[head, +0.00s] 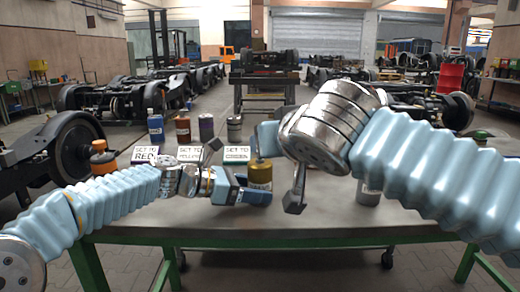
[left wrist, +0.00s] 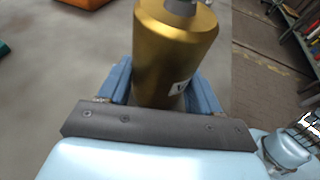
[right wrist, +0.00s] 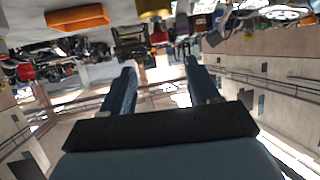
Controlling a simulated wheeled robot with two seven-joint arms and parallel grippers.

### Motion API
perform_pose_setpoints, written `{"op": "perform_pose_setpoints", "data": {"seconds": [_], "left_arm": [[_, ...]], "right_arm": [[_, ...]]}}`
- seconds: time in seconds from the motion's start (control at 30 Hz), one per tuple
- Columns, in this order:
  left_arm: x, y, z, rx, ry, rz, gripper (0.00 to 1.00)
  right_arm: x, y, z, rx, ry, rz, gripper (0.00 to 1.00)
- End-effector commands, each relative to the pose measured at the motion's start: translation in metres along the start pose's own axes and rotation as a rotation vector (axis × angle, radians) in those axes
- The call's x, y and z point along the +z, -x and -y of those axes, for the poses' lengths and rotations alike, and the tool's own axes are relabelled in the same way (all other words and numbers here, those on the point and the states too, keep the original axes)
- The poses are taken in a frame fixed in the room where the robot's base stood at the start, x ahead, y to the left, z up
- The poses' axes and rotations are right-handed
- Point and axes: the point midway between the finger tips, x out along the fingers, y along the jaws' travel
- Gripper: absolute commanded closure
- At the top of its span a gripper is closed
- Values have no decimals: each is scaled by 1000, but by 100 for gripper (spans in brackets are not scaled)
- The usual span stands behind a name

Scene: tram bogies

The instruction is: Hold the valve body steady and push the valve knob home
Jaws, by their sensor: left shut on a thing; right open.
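The valve body (head: 260,174) is a gold upright cylinder on the grey table (head: 320,215), near its middle. My left gripper (head: 255,194) is shut on it, from the left. In the left wrist view the valve body (left wrist: 175,50) stands between the two blue fingers, with part of a pale label showing. A grey piece (left wrist: 180,6), perhaps the valve knob, is on its top, cut off by the frame edge. My right gripper (right wrist: 160,85) is open and empty. In the head view it is above the table near the valve body, its fingers mostly hidden.
An orange-topped object (head: 103,158) is at the left. A silver cylinder (head: 368,192) stands under my right arm. The table's front strip is clear.

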Motion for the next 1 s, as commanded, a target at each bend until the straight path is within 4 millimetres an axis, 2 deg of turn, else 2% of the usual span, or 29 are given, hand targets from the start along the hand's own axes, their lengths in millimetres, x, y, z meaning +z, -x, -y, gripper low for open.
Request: {"op": "perform_pose_setpoints", "data": {"seconds": [0.13, 0.43, 0.47, 0.63, 0.9, 1.0], "left_arm": [[0, 0, 0, 0, 0, 1, 53], [0, 0, 0, 0, 0, 1, 54], [0, 0, 0, 0, 0, 1, 33], [0, 0, 0, 0, 0, 0, 7], [0, 0, 0, 0, 0, 0, 7], [0, 6, -1, 2, 0, 0, 7]], "right_arm": [[0, 16, 0, 0, 0, 0, 39], [0, 20, 0, 0, 0, 0, 39], [0, 20, 0, 0, 0, 0, 39], [0, 20, 0, 0, 0, 0, 39], [0, 20, 0, 0, 0, 0, 39], [0, 20, 0, 0, 0, 0, 39]]}}
